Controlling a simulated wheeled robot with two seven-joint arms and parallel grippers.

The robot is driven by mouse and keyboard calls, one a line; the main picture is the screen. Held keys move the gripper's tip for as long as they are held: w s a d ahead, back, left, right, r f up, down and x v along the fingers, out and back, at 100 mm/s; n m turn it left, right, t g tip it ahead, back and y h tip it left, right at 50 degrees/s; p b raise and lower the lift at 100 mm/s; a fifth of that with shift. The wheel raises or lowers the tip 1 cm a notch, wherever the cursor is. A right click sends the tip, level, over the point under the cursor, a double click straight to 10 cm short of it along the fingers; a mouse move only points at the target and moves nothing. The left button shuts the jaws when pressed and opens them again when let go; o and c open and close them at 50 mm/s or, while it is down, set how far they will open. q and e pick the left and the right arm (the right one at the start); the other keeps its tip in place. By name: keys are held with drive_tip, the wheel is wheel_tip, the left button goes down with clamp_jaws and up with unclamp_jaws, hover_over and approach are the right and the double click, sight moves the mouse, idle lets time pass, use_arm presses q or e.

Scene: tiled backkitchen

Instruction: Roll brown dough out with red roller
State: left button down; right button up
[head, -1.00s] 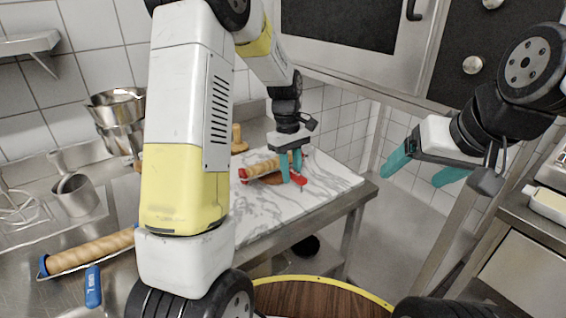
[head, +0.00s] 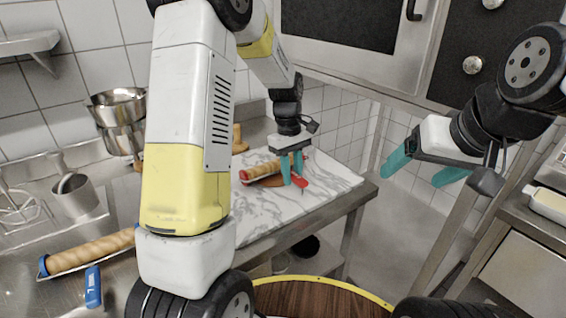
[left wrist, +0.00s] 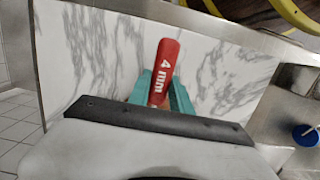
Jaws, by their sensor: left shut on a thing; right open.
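The red roller (head: 261,172) lies over the marble board, with a tan patterned barrel and red ends. My left gripper (head: 292,178) is shut on its red handle, at the roller's right end. In the left wrist view the handle (left wrist: 165,62), marked "4 mm", sits between the teal fingers. The brown dough (head: 273,182) shows as a small brown patch beside and under the roller, mostly hidden by it and the fingers. I cannot tell whether the roller presses on it. My right gripper (head: 422,172) is open and empty, in the air to the right.
The marble board (head: 262,216) covers the counter's right end, bare at its front. A blue-ended roller (head: 92,250) and blue handle (head: 93,287) lie front left. Metal pots (head: 118,115) and a metal cup (head: 75,195) stand at left. A wooden-topped round stool (head: 320,298) is in front.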

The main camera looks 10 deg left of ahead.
sight(300, 179)
use_arm(q)
drive_tip(key=shift+s+d, duration=0.7)
drive_tip(key=shift+s+d+f, duration=0.25)
drive_tip(key=shift+s+d, duration=0.5)
drive_tip(key=shift+w+a, duration=0.1)
